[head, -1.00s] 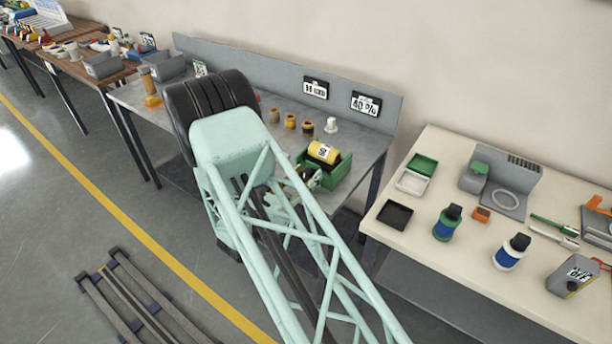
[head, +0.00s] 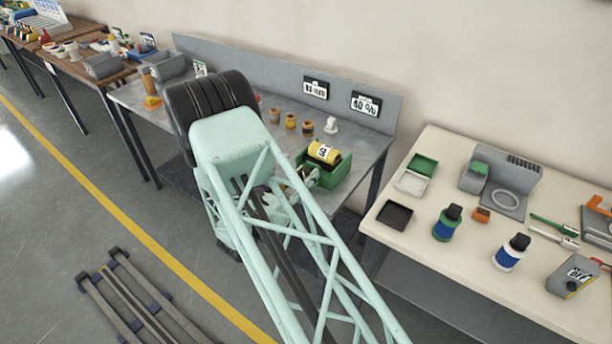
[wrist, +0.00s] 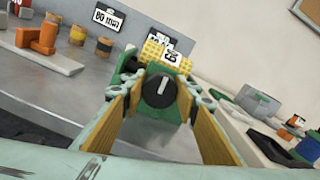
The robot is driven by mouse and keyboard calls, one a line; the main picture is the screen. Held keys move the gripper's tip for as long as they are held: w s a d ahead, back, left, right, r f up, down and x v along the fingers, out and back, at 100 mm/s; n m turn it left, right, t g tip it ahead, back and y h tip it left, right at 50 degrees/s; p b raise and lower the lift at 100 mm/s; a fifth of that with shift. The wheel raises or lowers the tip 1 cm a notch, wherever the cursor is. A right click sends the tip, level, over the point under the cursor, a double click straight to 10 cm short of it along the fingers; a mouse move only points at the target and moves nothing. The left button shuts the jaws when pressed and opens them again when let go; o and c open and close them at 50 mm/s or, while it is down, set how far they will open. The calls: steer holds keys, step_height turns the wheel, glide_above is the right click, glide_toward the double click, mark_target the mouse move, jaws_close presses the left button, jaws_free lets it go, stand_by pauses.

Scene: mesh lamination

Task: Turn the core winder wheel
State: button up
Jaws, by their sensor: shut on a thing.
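The core winder is a green box (head: 335,174) on the grey bench, with a yellow roll (head: 323,152) bearing a white label on top. In the wrist view the yellow roll (wrist: 160,50) lies just behind the winder's wheel, a round black knob (wrist: 158,91) with a pale mark. My gripper (wrist: 160,84) is shut on this wheel, with its yellow-padded fingers on either side. In the head view my gripper (head: 306,180) is small and partly hidden by my arm at the left front of the green box.
Several small jars (head: 291,120) and a white piece (head: 331,126) stand behind the winder. The grey back panel (head: 230,60) carries signs. A cream table (head: 440,225) with bottles and trays stands to the right, across a gap.

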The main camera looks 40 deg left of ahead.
steer(key=n, duration=0.5)
steer(key=shift+a+n, duration=0.1)
steer(key=shift+n, duration=0.2)
steer(key=n+p, duration=0.1)
steer(key=n, duration=0.4)
steer(key=shift+f, duration=0.15)
stand_by(0.3)
steer(key=o, duration=0.9)
steer(key=shift+s, duration=0.1)
steer(key=shift+s+d, duration=0.15)
steer(key=shift+s, duration=2.8)
steer(key=shift+s+d, duration=0.1)
steer(key=shift+s, duration=2.85)
